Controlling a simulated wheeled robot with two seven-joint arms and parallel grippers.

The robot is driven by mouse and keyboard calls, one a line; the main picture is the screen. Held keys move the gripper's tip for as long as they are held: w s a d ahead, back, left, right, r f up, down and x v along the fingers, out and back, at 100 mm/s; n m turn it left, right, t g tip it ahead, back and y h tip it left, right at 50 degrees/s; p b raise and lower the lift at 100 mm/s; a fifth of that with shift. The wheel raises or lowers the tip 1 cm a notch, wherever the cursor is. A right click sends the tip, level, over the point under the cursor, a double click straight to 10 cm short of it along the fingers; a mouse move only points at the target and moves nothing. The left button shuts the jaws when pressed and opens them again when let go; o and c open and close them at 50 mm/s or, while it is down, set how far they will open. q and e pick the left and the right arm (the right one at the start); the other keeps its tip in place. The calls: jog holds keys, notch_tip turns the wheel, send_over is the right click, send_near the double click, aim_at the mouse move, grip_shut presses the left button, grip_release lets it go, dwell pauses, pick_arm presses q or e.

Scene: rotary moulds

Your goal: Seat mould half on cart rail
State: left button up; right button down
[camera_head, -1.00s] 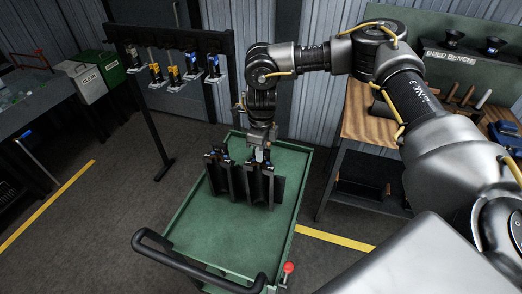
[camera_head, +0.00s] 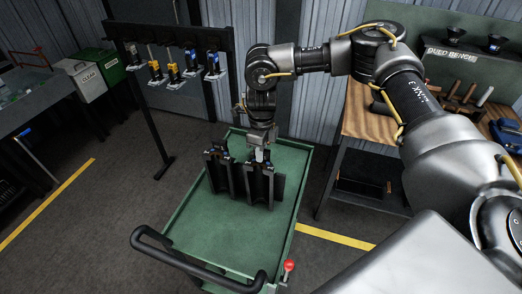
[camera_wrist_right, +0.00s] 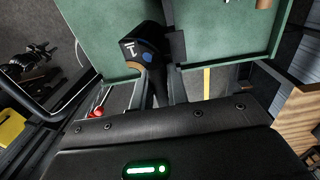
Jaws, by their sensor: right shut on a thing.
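The green cart (camera_head: 183,240) stands in the middle of the head view. Dark upright pieces stand on its deck: one on the left (camera_head: 217,176) and one on the right (camera_head: 259,188). I cannot tell mould half from rail among these dark shapes. My right gripper (camera_head: 261,154) points down over the right piece and is shut on its top, a dark mould half. In the wrist view a dark part with a white "1" and a blue dot (camera_wrist_right: 147,57) shows above the gripper body. The fingertips and the seat underneath are hidden. My left gripper is out of view.
A black rack (camera_head: 150,120) with several hanging yellow and blue tools stands behind the cart on the left. A wooden bench (camera_head: 366,118) is at the right. The cart's black handle (camera_head: 190,268) and a red knob (camera_head: 289,266) are at the front. The front deck is clear.

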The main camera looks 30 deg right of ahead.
jog(key=shift+w+r, duration=0.1)
jog(key=shift+r, duration=0.1)
jog(key=c, duration=1.6)
grip_release()
jog(key=o, duration=0.3)
jog(key=shift+s+a, duration=0.1)
jog(key=shift+s, duration=0.15)
jog(key=shift+f, duration=0.2)
jog(key=shift+w+r+b, duration=0.1)
jog(key=shift+r+b, duration=0.2)
jog(key=shift+r, duration=0.05)
notch_tip(320, 180, up, 9)
jog(key=shift+r+b, duration=0.1)
jog(key=shift+b, duration=0.95)
jog(key=shift+r, duration=0.65)
